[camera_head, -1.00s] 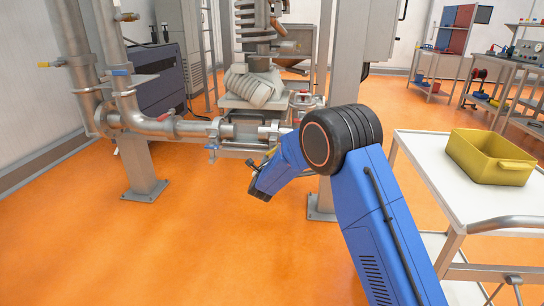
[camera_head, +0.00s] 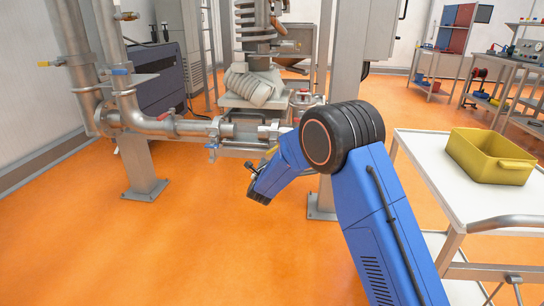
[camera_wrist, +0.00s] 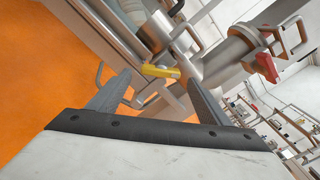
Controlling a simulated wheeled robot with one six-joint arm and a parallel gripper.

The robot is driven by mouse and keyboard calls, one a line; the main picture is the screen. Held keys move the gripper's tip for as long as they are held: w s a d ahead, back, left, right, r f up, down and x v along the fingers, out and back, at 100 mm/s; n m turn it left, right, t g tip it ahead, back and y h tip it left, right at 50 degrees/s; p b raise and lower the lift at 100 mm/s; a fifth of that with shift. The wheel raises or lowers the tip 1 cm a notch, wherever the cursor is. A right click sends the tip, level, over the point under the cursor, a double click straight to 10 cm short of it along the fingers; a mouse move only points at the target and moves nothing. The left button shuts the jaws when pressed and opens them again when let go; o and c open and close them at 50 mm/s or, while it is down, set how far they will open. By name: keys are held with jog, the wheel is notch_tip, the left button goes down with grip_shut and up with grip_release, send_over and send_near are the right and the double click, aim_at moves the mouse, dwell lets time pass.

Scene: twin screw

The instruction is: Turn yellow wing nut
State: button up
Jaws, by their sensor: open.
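The yellow wing nut (camera_wrist: 160,71) shows in the wrist view as a small bar on the metal pipe clamp, near the picture's upper middle. My gripper (camera_wrist: 159,80) is open, with one dark finger on each side of the nut as seen from the wrist. The nut appears between or just beyond the fingertips. I see no contact, and the exact depth is unclear.
The steel pipework (camera_head: 190,127) runs across the middle of the head view, with a red handle (camera_wrist: 266,66) right of the nut in the wrist view. A white cart (camera_head: 430,165) with a yellow bin (camera_head: 490,165) stands to the right. The orange floor in front is clear.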

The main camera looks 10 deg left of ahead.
jog(key=s, duration=1.5)
jog(key=shift+s+a, duration=0.15)
jog(key=shift+a, duration=0.05)
